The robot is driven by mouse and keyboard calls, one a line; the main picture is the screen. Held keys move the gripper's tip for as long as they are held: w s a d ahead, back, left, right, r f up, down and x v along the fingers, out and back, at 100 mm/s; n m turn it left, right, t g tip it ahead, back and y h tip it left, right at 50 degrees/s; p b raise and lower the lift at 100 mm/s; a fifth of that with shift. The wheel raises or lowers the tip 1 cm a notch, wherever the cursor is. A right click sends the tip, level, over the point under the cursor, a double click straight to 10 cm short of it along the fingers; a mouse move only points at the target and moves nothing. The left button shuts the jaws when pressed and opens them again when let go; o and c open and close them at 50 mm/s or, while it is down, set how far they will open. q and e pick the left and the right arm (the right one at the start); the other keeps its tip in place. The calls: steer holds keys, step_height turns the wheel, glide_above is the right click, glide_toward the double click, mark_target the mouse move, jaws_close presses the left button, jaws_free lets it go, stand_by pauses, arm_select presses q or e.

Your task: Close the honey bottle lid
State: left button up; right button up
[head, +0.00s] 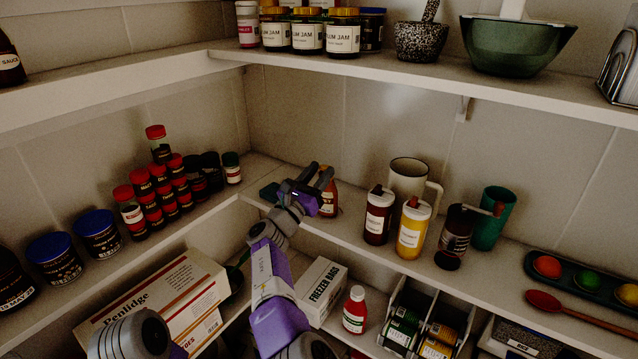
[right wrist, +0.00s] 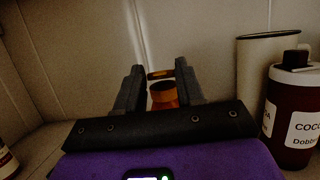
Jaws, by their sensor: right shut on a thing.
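The honey bottle (head: 328,198) is a small amber bottle with a pale label, standing on the middle shelf near the back corner. My right gripper (head: 320,170) is at its top and hides part of it. In the right wrist view, the two dark fingers (right wrist: 159,76) stand on either side of the orange lid (right wrist: 160,74). The lid shows as a thin band above the orange bottle top (right wrist: 163,94), with a gap between them. The right gripper is shut on the lid. My left gripper is not in view.
A cocoa bottle (head: 377,215), a yellow bottle (head: 412,228) and a cream mug (head: 408,178) stand right of the honey. Red-capped spice jars (head: 150,200) are stacked on the left shelf. The upper shelf (head: 400,88) overhangs. A freezer bags box (head: 321,290) sits below.

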steer(key=shift+f, duration=0.25)
steer(key=o, duration=1)
steer(key=shift+o, duration=0.2)
steer(key=shift+a, duration=0.1)
steer(key=b+v, duration=0.1)
steer(key=v, duration=0.6)
steer(key=shift+s+f, duration=0.15)
